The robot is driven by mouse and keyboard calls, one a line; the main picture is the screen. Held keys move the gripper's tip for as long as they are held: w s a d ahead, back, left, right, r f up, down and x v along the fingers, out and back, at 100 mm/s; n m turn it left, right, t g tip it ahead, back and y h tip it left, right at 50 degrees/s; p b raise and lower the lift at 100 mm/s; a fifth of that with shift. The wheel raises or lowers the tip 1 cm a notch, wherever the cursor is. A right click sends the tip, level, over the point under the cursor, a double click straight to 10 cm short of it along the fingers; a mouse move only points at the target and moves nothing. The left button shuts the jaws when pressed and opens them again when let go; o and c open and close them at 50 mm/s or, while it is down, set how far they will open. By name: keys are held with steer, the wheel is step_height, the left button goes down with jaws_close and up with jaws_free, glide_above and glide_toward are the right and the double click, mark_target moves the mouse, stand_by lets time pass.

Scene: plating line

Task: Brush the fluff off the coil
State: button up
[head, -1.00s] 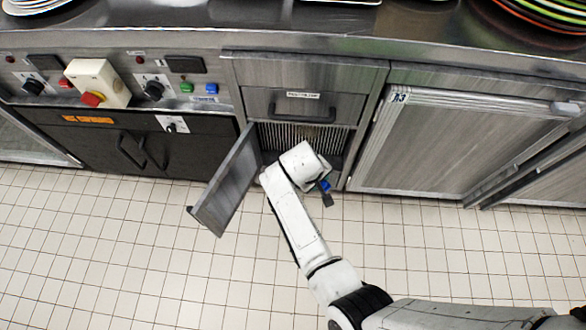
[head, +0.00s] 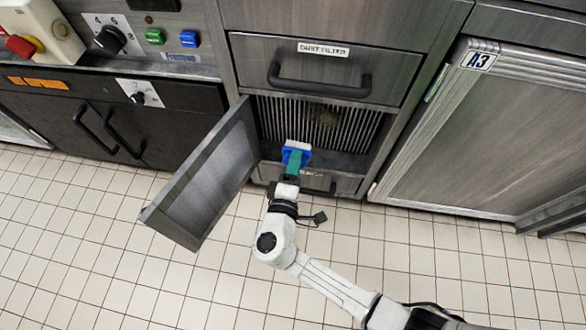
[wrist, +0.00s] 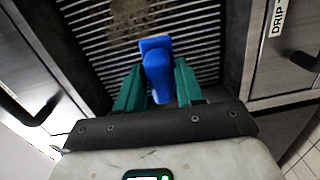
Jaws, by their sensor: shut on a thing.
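The coil (head: 350,125) is a panel of thin upright metal fins inside the open cabinet bay. A brownish patch of fluff (head: 325,116) clings to its upper middle. The fins also fill the top of the wrist view (wrist: 205,40). My gripper (head: 293,166) has green fingers, shut on a blue brush (head: 297,153) with pale bristles. The brush is at the bay's mouth, in front of the lower left of the coil and below the fluff. In the wrist view the blue handle (wrist: 158,75) sits between the fingers. Whether the bristles touch the fins cannot be told.
The cabinet door (head: 205,180) stands open to the left of my arm. A labelled drawer (head: 320,70) is above the bay and a lower drawer (head: 345,185) below it. Door A3 (head: 480,130) is shut on the right. The tiled floor in front is clear.

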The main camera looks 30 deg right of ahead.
mark_target(298, 142)
steer(key=shift+a+f+n+t, duration=0.3)
steer(key=shift+a+f+t, duration=0.1)
steer(key=shift+f+t, duration=0.1)
steer(key=shift+w+d+r, duration=0.1)
steer(key=shift+w+d, duration=0.1)
steer(key=shift+w, duration=0.2)
steer(key=shift+c, duration=0.9)
steer(key=shift+b+x, duration=0.75)
steer(key=shift+x, duration=1.75)
steer(key=shift+b+x, duration=0.95)
steer(key=shift+x, duration=0.2)
